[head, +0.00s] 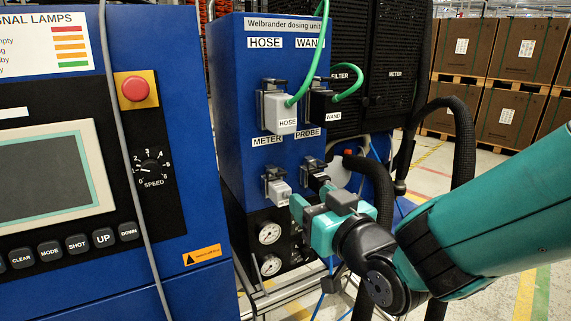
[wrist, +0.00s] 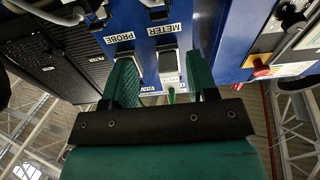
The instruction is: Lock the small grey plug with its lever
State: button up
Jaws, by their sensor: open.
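The small grey plug (head: 280,190) sits at the METER socket on the blue dosing unit (head: 230,90). It also shows in the wrist view (wrist: 168,66), below the METER label and between my fingers. A dark grey lever frame (head: 272,174) is around the plug's top and side; its exact position is too small to tell. My gripper (head: 300,207) is open, just right of and in front of the plug. In the wrist view my gripper (wrist: 162,75) has a green finger on each side of the plug, with a gap on both sides. I cannot tell how far the tips are from the panel.
A black plug (head: 317,179) in the PROBE socket is close to the right. The larger grey HOSE plug (head: 280,112) and black WAND plug (head: 322,100), with green hoses, are above. Two gauges (head: 269,233) are below. A blue console (head: 110,150) stands left; thick black hoses (head: 462,135) hang right.

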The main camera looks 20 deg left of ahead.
aim_at(281, 172)
jog(key=p+x, duration=0.3)
jog(key=x, duration=0.9)
jog(key=shift+w+a+p, duration=0.1)
jog(key=shift+p, duration=0.25)
jog(key=c, duration=0.8)
jog(key=f+b, duration=0.1)
jog(key=b, duration=0.3)
jog(key=shift+t+y, duration=0.3)
jog(key=shift+y, duration=0.1)
jog(key=shift+c, duration=0.2)
jog(key=shift+b, duration=0.75)
jog(key=shift+r, duration=0.3)
jog(key=o, duration=0.8)
jog(key=shift+o, duration=0.2)
